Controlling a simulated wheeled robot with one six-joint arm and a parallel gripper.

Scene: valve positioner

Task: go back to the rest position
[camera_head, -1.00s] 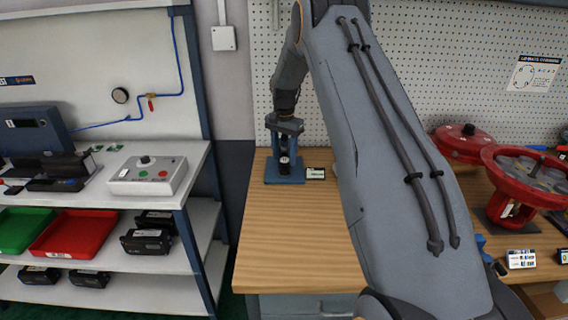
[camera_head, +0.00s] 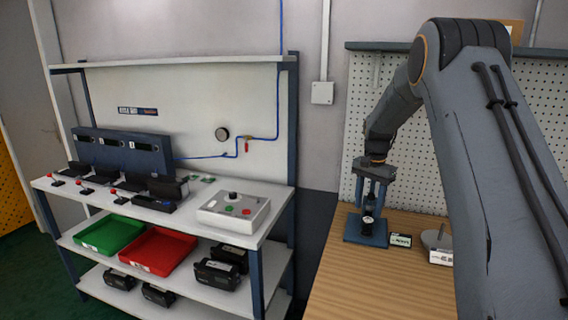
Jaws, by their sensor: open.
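My arm reaches over the wooden bench (camera_head: 340,285) on the right. My gripper (camera_head: 371,193) points down at the far left part of the bench, just at a small blue stand (camera_head: 352,236). Its two fingers look open. A dark upright piece (camera_head: 368,222) with a light round face stands on the blue base, below and partly between the fingers. I cannot tell whether the fingers touch it.
A white shelf unit (camera_head: 262,236) to the left holds a control box (camera_head: 233,212), a green tray (camera_head: 109,234) and a red tray (camera_head: 158,250). A pegboard (camera_head: 415,130) stands behind.

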